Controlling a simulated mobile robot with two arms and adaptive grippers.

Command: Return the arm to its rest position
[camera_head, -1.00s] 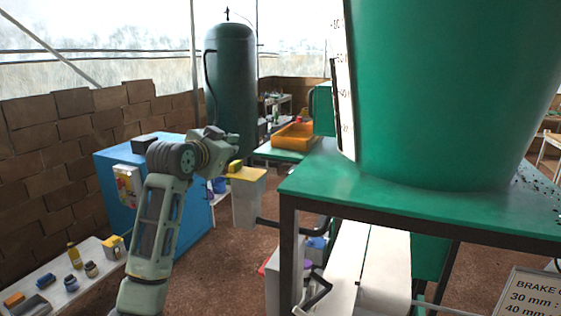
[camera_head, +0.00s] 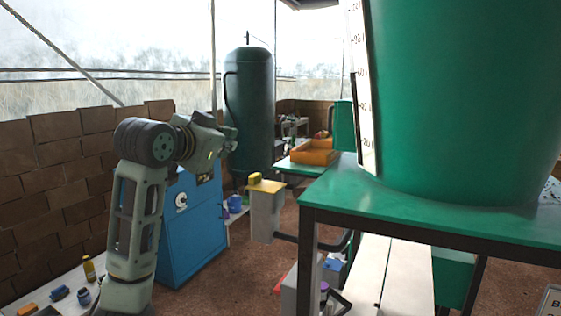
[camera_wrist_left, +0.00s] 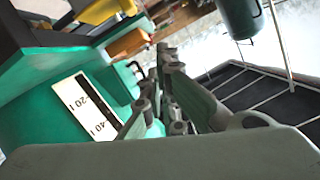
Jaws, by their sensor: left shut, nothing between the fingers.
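My left arm rises from the lower left of the head view and bends at a round joint. Its left gripper (camera_head: 230,137) points to the right at the arm's end, in front of the dark green tank. In the left wrist view the fingers of the left gripper (camera_wrist_left: 165,85) are together with nothing between them. The gripper is in the air and touches nothing that I can see. My right gripper is not in either view.
A green table (camera_head: 400,203) with a large green bucket (camera_head: 460,100) stands at the right. A blue cabinet (camera_head: 190,235) is behind my left arm. A yellow-topped box (camera_head: 265,210) stands between cabinet and table. A dark tank (camera_head: 250,100) and an orange tray (camera_head: 312,152) are farther back.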

